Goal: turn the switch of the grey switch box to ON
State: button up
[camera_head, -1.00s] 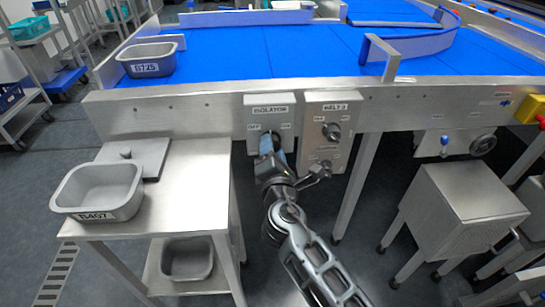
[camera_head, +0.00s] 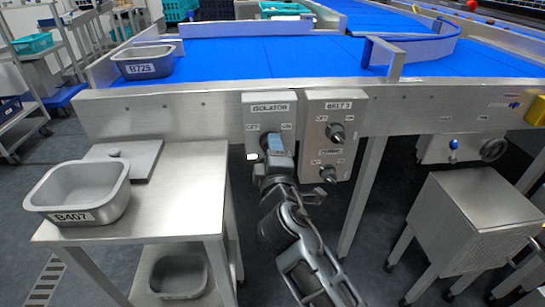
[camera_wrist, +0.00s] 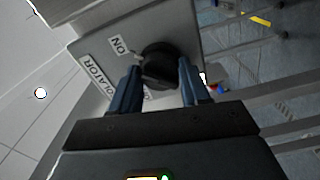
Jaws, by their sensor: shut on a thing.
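The grey switch box (camera_head: 258,99) labelled ISOLATOR is fixed to the front of the conveyor frame, with OFF at left and ON at right. My gripper (camera_head: 275,152) reaches up to it from below. In the wrist view the box's face (camera_wrist: 185,28) fills the upper middle. Its round black switch (camera_wrist: 160,62) sits between the two blue fingers of my gripper (camera_wrist: 160,76), which are shut on it. The ON label shows beside the switch; the OFF label is mostly hidden by a finger. I cannot tell which mark the switch points to. In the head view my gripper hides the switch.
A BELT 3 box (camera_head: 350,105) with two dark knobs stands close at right. A steel table (camera_head: 185,205) with tub B407 (camera_head: 85,192) is at lower left. A steel cabinet (camera_head: 465,215) stands at right.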

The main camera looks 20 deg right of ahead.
jog(key=shift+f+m, duration=0.1)
jog(key=shift+m, duration=0.2)
jog(key=o, duration=1.1)
jog(key=shift+c, duration=0.2)
jog(key=v, duration=0.7)
jog(key=shift+s, duration=0.4)
